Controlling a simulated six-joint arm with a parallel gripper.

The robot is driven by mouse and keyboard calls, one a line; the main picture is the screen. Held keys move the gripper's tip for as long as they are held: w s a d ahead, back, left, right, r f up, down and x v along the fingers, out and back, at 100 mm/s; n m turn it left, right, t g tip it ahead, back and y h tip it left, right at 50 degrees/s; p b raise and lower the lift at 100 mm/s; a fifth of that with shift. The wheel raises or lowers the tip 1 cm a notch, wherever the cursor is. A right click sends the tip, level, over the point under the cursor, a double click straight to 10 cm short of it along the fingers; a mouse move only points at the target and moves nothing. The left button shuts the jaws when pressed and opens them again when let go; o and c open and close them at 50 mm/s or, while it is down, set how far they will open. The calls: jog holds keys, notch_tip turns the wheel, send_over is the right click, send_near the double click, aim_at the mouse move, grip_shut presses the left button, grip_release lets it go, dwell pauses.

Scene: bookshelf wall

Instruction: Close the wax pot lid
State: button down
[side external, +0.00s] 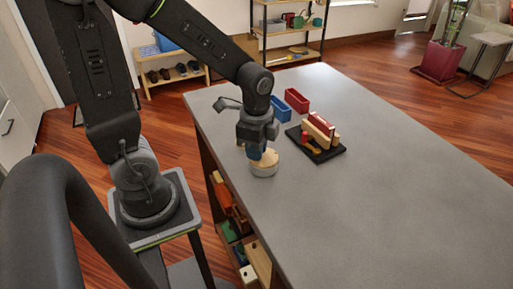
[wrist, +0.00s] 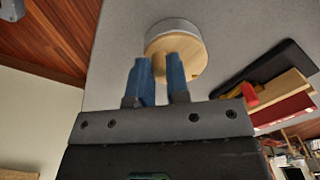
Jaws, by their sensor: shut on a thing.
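The wax pot (side external: 264,171) is a small, round, pale grey pot on the grey table near its left edge, below my gripper. Its light wooden lid (side external: 268,158) is over the pot; it also shows in the wrist view (wrist: 184,46), with the grey rim of the pot (wrist: 172,24) behind it. My gripper (wrist: 159,66) has its two blue fingers on either side of a wooden part of the lid and is shut on it. In the side view my gripper (side external: 257,153) partly hides the lid, and I cannot tell whether the lid is fully seated.
A black board (side external: 330,154) with wooden blocks and red pieces lies to the right of the pot. A blue bin (side external: 281,110) and a red bin (side external: 297,100) stand behind. The right and front of the table (side external: 400,200) are clear.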

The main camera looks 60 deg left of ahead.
jog(key=c, duration=1.1)
grip_release()
notch_tip(320, 180, up, 14)
jog(key=s+d+n+t, duration=0.3)
jog(key=s+n+t, duration=0.2)
jog(key=n, duration=0.4)
jog(key=shift+s+d+f+n+t, duration=0.15)
jog(key=shift+s+f+n+t, duration=0.15)
jog(key=shift+s+f+n, duration=0.15)
